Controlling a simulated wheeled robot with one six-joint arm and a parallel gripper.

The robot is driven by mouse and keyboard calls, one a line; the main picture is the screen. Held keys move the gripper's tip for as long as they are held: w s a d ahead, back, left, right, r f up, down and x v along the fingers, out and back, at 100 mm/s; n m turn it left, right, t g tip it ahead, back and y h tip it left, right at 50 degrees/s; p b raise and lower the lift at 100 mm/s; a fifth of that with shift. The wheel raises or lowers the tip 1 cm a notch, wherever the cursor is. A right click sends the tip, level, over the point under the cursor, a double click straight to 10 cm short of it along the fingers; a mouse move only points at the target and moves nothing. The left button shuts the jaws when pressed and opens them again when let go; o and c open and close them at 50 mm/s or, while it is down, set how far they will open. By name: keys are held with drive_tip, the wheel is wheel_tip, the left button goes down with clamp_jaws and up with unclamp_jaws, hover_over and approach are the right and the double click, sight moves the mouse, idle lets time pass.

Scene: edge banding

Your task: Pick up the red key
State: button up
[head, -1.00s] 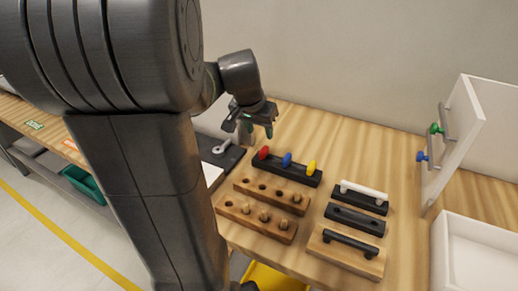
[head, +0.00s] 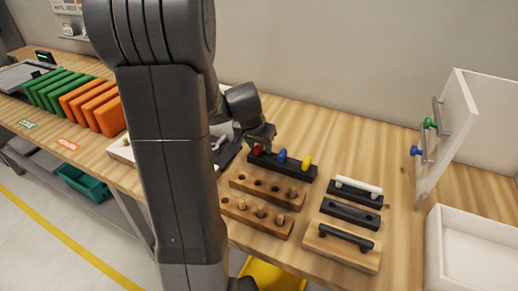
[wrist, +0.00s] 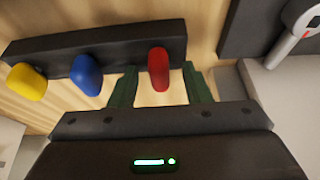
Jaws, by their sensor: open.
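The red key (wrist: 158,69) stands in a black holder (wrist: 50,47) at the end of a row with a blue key (wrist: 86,74) and a yellow key (wrist: 27,80). In the head view the red key (head: 258,149) is at the left end of the row, partly covered by my gripper (head: 262,142). In the wrist view my gripper (wrist: 160,88) is open, with one green finger on each side of the red key. Gaps show between the key and both fingers. The fingers do not hold it.
Two wooden blocks with holes and pegs (head: 255,219) lie in front of the holder. Handle boards (head: 341,249) lie to the right, near a white cabinet with an open door (head: 447,135). Orange panels (head: 92,107) and green panels (head: 55,88) stand at the left.

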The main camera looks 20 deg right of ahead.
clamp_jaws()
drive_tip(key=shift+r, duration=0.1)
wheel_tip(320, 180, up, 10)
idle(0.5)
